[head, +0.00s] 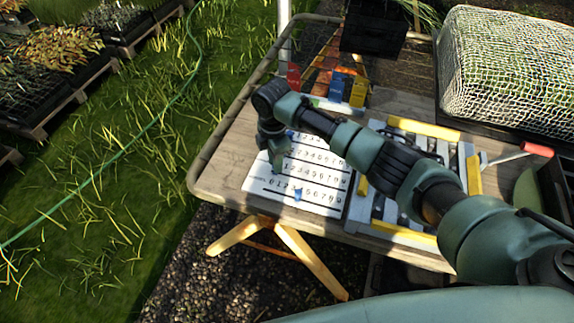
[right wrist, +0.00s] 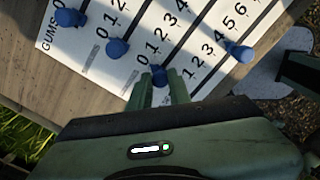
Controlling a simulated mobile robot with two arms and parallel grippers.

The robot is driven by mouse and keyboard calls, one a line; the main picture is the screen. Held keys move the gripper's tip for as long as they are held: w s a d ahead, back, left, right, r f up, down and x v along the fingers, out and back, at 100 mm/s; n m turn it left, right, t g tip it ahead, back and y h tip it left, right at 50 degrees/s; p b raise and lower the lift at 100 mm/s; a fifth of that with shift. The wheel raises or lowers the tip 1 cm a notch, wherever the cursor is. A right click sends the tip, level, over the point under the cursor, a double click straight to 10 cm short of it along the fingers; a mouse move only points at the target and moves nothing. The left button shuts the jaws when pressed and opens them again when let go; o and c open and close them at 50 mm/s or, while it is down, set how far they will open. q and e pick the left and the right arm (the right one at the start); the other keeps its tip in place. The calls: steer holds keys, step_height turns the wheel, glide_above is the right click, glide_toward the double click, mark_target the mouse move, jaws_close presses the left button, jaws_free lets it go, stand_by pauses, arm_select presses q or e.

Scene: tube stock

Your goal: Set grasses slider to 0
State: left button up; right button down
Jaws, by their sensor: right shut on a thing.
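A white slider board (head: 255,187) with several number rows lies on the table. Its blue knobs run along dark slots. My right gripper (head: 281,167) reaches down onto the board's left part. In the right wrist view my right gripper (right wrist: 158,92) is shut on a blue knob (right wrist: 158,73), which sits by the 0 end of its row. I cannot read that row's label, so I cannot tell which row is grasses. A lower-row knob (right wrist: 240,52) sits around 3 or 4. It also shows in the head view (head: 298,194). My left gripper is not in view.
Two other knobs, the GUMS one (right wrist: 70,15) and the one beside it (right wrist: 117,47), sit near 0. Right of the board stands a rack with yellow bars (head: 405,232). Blue and yellow blocks (head: 357,92) stand behind. A netted bale (head: 505,70) is at back right.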

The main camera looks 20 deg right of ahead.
steer(key=shift+a+r, duration=0.1)
steer(key=shift+a, duration=0.1)
steer(key=shift+w, duration=0.1)
steer(key=c, duration=1.3)
jaws_free()
steer(key=shift+a, duration=0.1)
steer(key=shift+r, duration=0.1)
step_height(320, 180, up, 8)
steer(key=shift+f+b, duration=0.25)
steer(key=shift+b, duration=0.05)
steer(key=shift+f, duration=0.1)
